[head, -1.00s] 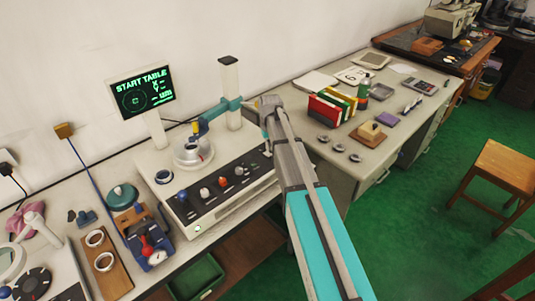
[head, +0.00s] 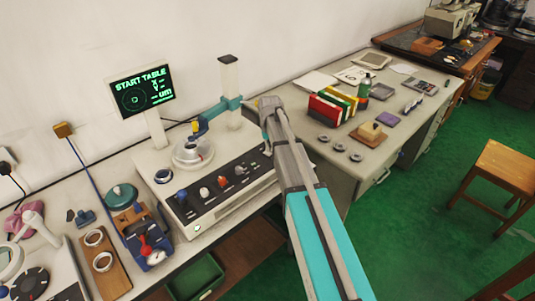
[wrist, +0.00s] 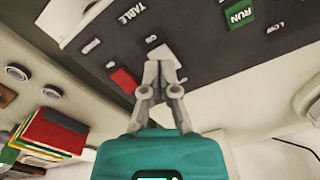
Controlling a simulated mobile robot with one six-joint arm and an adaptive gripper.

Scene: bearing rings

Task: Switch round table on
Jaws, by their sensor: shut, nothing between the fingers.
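The measuring machine (head: 215,215) stands on the bench with its round table (head: 193,152) and a ring-shaped part on top. Its black control panel (head: 190,213) carries several knobs. The monitor (head: 141,91) reads "START TABLE". My gripper (wrist: 160,54) is shut and empty, its tips at the panel close to the "TABLE" label (wrist: 132,13); whether they touch a switch I cannot tell. A red switch (wrist: 123,80) is beside the fingers, and a green "RUN" label (wrist: 238,14) is on the other side. In the head view my arm hides the panel's right end.
A column with a teal probe arm (head: 218,107) rises behind the round table. Coloured binders (head: 333,106) and several loose rings (head: 340,148) lie on the right bench. A wooden ring board (head: 101,262) and a blue gauge fixture (head: 147,240) stand at the left.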

